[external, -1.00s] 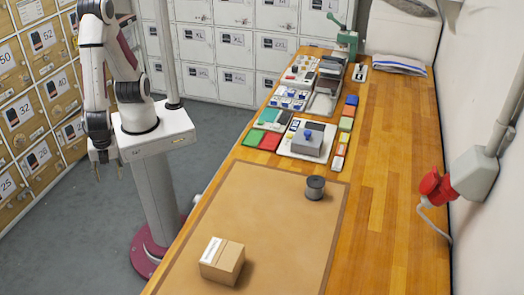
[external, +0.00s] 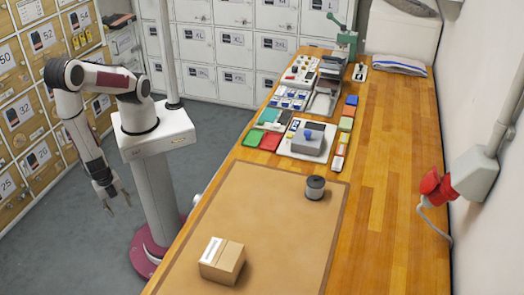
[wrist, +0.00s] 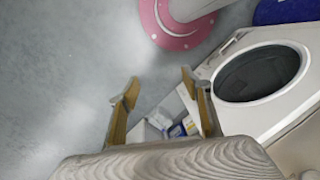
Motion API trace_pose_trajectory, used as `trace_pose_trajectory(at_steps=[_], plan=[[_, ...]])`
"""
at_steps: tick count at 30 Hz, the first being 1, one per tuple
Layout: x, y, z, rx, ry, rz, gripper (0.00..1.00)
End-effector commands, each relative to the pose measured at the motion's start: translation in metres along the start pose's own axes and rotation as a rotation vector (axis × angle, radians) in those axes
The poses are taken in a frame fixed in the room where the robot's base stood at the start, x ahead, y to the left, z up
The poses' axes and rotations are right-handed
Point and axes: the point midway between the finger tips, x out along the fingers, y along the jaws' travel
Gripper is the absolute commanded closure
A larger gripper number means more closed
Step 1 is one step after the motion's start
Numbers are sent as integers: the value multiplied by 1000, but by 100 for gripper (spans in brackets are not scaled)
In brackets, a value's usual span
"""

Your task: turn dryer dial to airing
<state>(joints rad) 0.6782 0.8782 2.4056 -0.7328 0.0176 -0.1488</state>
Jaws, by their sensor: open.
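In the wrist view, a white front-loading machine (wrist: 239,121) with a round, dark door (wrist: 258,73) is at the right; it looks like the dryer. I cannot make out its dial in any view. The machine does not show in the external view. My gripper (external: 119,203) hangs low over the grey floor, left of my pedestal, with its fingers pointing down. In the wrist view my gripper (wrist: 159,86) has its two fingers spread apart with nothing between them. The right finger appears close to the machine's edge in the picture, but I cannot tell the distance.
Small white and blue packages (wrist: 180,128) show beside the right finger. A blue item (wrist: 285,11) is at the top right. The wooden counter (external: 390,200) carries a cardboard box (external: 222,261) and a dark spool (external: 315,188). Lockers line the left and back. Floor is clear at left.

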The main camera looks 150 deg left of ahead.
Motion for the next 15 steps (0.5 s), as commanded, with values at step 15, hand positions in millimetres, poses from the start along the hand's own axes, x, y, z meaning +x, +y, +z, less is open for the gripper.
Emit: trace_pose_trajectory(at_steps=[15], plan=[[83, -61, -20, -179, 234, -200, 51]])
